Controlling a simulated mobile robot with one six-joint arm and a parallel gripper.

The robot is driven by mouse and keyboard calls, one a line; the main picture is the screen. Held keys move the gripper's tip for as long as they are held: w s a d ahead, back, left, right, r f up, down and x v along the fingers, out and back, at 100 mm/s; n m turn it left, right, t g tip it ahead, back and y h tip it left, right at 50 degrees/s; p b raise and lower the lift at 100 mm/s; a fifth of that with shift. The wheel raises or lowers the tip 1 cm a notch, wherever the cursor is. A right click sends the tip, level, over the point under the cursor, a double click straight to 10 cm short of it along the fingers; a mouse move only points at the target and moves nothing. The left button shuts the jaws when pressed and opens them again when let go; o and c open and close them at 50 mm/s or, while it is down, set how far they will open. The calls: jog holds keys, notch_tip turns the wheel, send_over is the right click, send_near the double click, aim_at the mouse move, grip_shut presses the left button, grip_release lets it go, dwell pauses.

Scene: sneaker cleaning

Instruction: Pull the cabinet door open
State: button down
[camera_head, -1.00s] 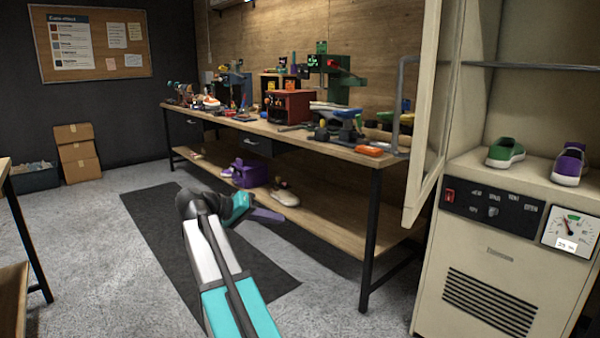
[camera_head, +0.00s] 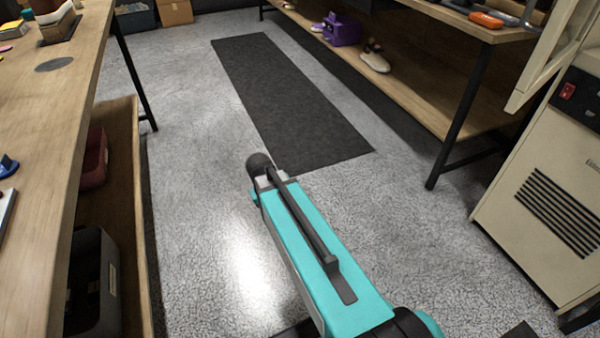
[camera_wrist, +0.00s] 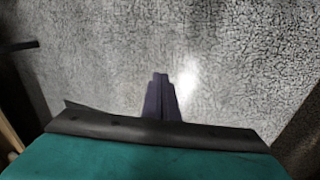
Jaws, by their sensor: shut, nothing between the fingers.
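The cream cabinet (camera_head: 508,185) stands at the right edge of the head view, with a vent and a red switch on its front. Only the lower part of its cabinet door (camera_head: 545,62) shows, at the top right. It stands swung out from the cabinet; its handle and the shelf inside are out of frame. My gripper (camera_wrist: 160,76) shows in the wrist view as dark purple fingers, shut and empty, above bare grey floor. In the head view the fingers are hidden behind my arm. My gripper is away from the door and not touching it.
A wooden bench (camera_head: 62,110) with a lower shelf runs along the left. Another workbench (camera_head: 465,28), with shoes and a purple container (camera_head: 342,30) on its lower shelf, stands at the upper right. A dark mat (camera_head: 290,100) lies on otherwise open floor between them.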

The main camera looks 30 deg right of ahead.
jog(key=s+a+n+g+y+p, duration=0.1)
jog(key=s+a+g+y+p, duration=0.15)
jog(key=s+a+p, duration=0.75)
jog(key=s+r+g+p, duration=0.3)
jog(key=s+r+p, duration=1.5)
jog(key=p, duration=1.4)
jog(key=shift+s+d+r, duration=0.15)
jog(key=shift+s+d, duration=0.1)
jog(key=shift+s, duration=0.9)
jog(key=shift+s+y, duration=0.1)
jog(key=shift+y, duration=0.15)
